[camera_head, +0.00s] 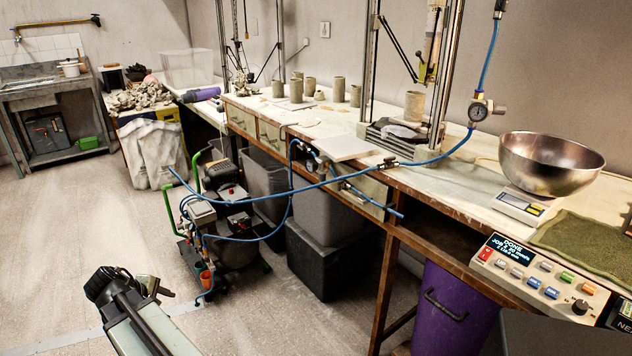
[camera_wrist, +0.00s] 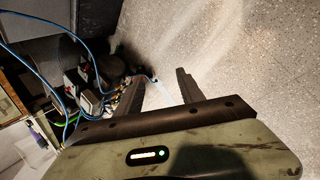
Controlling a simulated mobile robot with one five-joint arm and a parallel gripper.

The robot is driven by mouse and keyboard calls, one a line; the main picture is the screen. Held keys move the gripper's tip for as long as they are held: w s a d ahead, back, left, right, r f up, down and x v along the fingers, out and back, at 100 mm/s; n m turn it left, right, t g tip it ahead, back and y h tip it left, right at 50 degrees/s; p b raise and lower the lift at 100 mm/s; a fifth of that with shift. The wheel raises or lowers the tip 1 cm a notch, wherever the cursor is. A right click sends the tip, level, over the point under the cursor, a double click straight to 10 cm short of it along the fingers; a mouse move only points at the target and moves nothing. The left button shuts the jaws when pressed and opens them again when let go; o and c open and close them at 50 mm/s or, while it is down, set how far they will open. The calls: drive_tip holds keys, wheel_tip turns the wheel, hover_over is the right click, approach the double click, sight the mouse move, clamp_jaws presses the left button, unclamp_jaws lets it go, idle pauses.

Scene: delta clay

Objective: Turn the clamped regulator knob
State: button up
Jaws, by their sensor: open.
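A small regulator-like fitting (camera_head: 310,155) with blue hoses sits at the front edge of the bench, left of centre in the head view. Its knob is too small to make out clearly. In the head view my arm is at the lower left, well short of the bench and apart from both fittings.
A compressor (camera_head: 232,215) on a green-handled cart stands on the floor before the bench. A blue hose (camera_head: 330,178) spans from it toward the bench. A purple bin (camera_head: 455,310) and a control panel (camera_head: 540,275) are at right. The floor at left is clear.

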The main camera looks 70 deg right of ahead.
drive_tip(key=s+d+r+n+g+h, duration=0.1)
drive_tip(key=s+d+r+n+h, duration=0.2)
drive_tip(key=d, duration=1.1)
drive_tip(key=n+g+h, duration=0.6)
drive_tip(key=n+h, duration=0.2)
approach(320, 178)
drive_tip(key=d, duration=0.1)
drive_tip(key=x, duration=0.8)
drive_tip(key=shift+s, duration=0.1)
drive_tip(key=shift+a, duration=0.1)
drive_tip(key=shift+c, duration=0.3)
